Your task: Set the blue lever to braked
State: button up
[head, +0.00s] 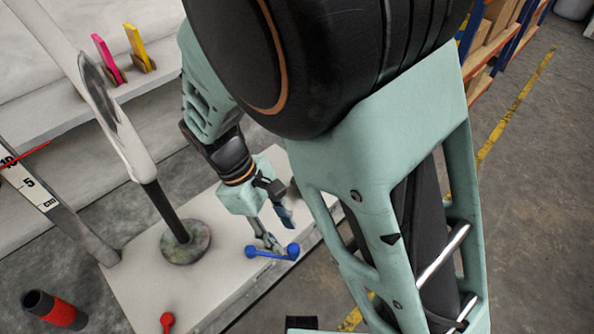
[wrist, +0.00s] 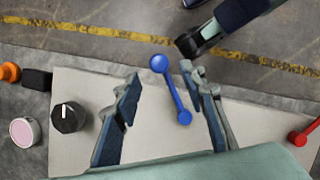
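The blue lever (head: 272,253) is a short bar with a round end at each side, mounted on the pale panel (head: 150,285) in the head view. In the wrist view the blue lever (wrist: 172,92) lies slanted between my fingers, closer to the right finger. My gripper (head: 279,232) reaches down close to the lever, and its fingers are spread apart in the wrist view (wrist: 162,77). Nothing is clamped between them. I cannot tell whether the right finger touches the lever. No braked marking can be read.
A red lever (wrist: 304,137) sits on the panel's right in the wrist view. A black knob (wrist: 68,117) is at its left. In the head view a post on a round base (head: 186,243) stands left of my gripper, and a red-black cylinder (head: 54,310) is at lower left.

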aim_at(291, 247)
jog(key=b+x, duration=0.1)
jog(key=x, duration=0.4)
jog(key=shift+d+f, duration=0.2)
jog(key=shift+f, duration=0.15)
jog(key=shift+c, duration=0.5)
grip_shut()
